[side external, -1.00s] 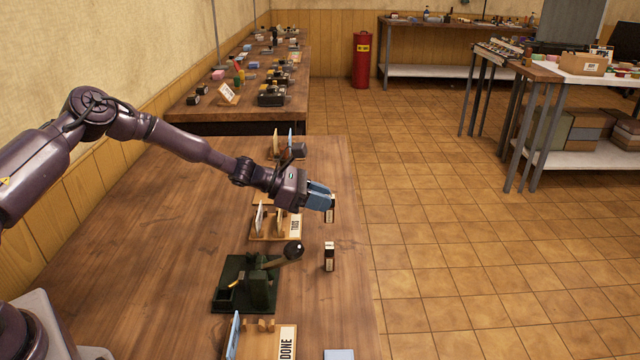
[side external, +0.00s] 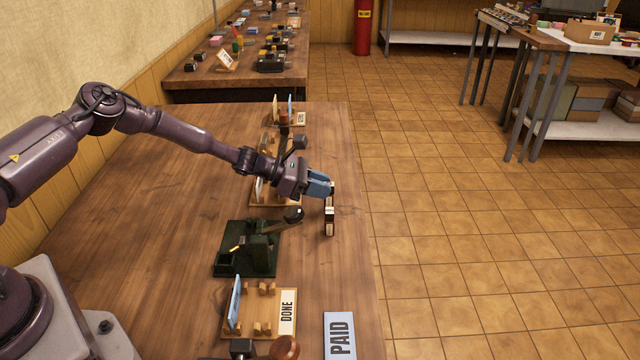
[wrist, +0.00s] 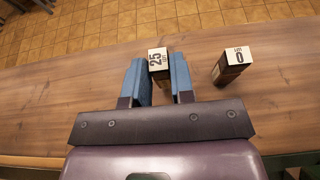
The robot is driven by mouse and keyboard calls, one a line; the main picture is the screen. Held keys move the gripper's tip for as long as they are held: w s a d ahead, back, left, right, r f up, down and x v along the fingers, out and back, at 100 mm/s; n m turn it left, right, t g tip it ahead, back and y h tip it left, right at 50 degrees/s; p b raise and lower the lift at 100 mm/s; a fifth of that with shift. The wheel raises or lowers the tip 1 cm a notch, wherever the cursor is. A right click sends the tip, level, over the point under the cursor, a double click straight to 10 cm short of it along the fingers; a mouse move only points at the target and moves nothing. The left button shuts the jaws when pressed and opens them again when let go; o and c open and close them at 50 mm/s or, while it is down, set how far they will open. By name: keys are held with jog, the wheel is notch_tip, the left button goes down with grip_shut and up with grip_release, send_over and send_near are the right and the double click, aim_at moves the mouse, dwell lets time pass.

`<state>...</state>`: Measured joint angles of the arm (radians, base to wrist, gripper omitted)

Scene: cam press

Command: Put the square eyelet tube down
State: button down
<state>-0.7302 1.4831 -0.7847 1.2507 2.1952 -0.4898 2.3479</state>
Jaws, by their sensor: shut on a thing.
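My gripper (side external: 321,188) has blue fingers shut on a dark square tube (side external: 332,188). In the wrist view my gripper (wrist: 159,80) holds this tube (wrist: 158,57) upright between its fingers, with a pale top marked 25. A second dark square tube (side external: 330,222) stands on the table nearer the camera; in the wrist view it is the tube with the pale top (wrist: 232,66) to the right, apart from my fingers. The held tube's lower end is partly hidden behind the second tube in the side view, so I cannot tell whether it touches the table.
A green press (side external: 255,250) with a black-knobbed lever stands to the left. More racks stand behind my gripper. The table's right edge is close.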

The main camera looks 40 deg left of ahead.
jog(key=shift+f, duration=0.55)
jog(key=c, duration=0.9)
grip_release()
